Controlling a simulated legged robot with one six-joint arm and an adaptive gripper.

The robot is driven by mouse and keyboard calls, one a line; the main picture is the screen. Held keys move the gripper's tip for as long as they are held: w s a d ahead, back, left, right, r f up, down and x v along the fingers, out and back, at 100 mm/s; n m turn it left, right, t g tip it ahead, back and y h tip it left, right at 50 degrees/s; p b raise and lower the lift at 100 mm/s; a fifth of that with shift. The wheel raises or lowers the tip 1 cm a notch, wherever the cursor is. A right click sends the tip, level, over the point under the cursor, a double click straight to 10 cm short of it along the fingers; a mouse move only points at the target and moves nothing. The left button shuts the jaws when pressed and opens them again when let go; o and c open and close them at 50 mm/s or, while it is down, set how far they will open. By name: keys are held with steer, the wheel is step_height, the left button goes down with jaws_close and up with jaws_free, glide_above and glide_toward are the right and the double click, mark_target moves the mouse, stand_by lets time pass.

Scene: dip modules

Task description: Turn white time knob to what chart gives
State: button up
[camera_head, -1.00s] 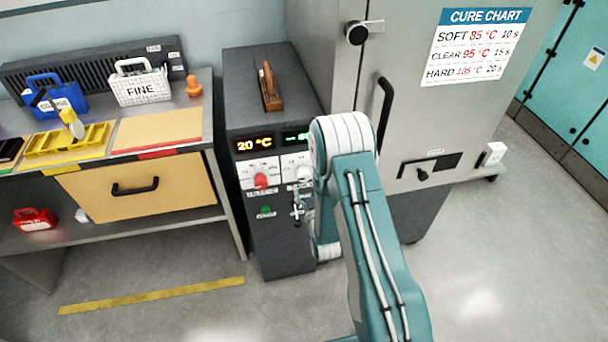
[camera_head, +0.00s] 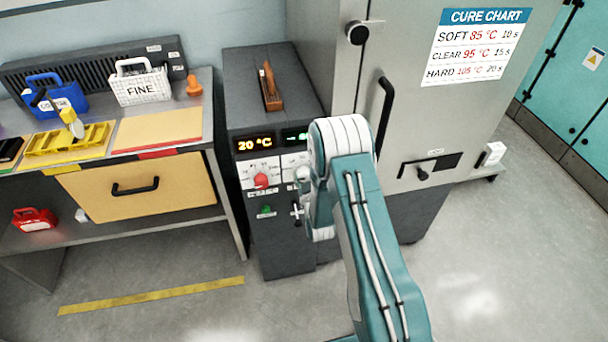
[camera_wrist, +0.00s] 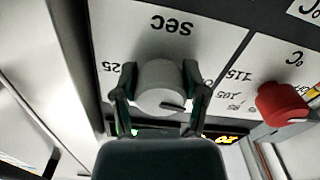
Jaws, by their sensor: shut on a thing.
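The white time knob (camera_wrist: 160,85) sits under the "SEC" label in the wrist view. My gripper (camera_wrist: 158,92) is shut on it, one finger on each side. A dark pointer line shows on the knob's face. In the head view my arm hides most of the knob and part of the time display. The cure chart (camera_head: 478,47) on the grey cabinet reads SOFT 85 °C 10 s, CLEAR 95 °C 15 s, HARD 105 °C 20 s. The temperature display (camera_head: 254,143) reads 20 °C.
The red temperature knob (camera_head: 261,180) is left of the white knob, and it also shows in the wrist view (camera_wrist: 283,103). A wooden-handled thing (camera_head: 269,85) is on the control box.

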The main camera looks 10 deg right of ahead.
steer(key=shift+w+m, duration=0.1)
steer(key=shift+m, duration=0.2)
steer(key=m, duration=0.3)
steer(key=shift+a+r+m, duration=0.1)
steer(key=shift+a+m, duration=0.05)
steer(key=shift+m, duration=1.95)
steer(key=o, duration=1.1)
steer(key=shift+o, duration=0.2)
